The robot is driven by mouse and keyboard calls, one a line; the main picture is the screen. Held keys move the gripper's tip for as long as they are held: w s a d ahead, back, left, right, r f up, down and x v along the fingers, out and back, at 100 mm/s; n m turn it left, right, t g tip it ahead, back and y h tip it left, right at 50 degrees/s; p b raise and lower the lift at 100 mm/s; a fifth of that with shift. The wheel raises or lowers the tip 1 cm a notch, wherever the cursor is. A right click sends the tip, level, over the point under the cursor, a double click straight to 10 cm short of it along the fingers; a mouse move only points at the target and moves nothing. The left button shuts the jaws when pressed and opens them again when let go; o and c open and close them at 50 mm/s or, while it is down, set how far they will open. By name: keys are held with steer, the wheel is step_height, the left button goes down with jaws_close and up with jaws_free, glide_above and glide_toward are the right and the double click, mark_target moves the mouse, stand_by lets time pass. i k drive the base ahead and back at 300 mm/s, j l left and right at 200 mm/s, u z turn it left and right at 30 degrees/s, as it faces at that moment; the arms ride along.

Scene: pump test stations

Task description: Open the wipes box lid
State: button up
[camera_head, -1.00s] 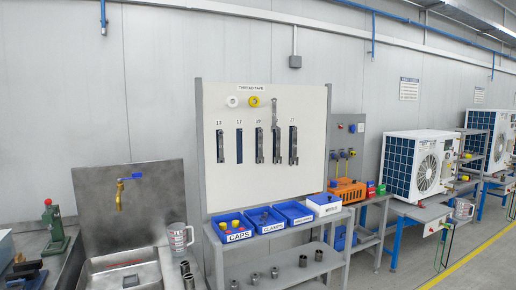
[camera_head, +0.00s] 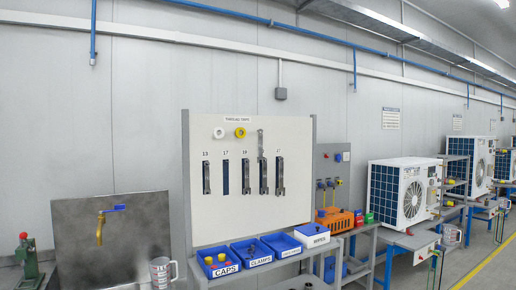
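The wipes box (camera_head: 312,235) is a small white box with a blue lower part and dark lettering on its front. It stands at the right end of the row of blue bins on the bench, below the white tool board. Its top looks closed, though it is small in the view. My gripper is not in view.
Blue bins for caps (camera_head: 219,262) and clamps (camera_head: 252,252) stand left of the box, with another blue bin (camera_head: 282,245) between. An orange case (camera_head: 335,220) is to its right. The tool board (camera_head: 290,150) rises behind. A metal jug (camera_head: 162,271) stands at lower left.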

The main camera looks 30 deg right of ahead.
mark_target(314, 229)
steer(key=z, duration=1.25)
steer(key=i+l, duration=0.1)
steer(key=i, duration=1.5)
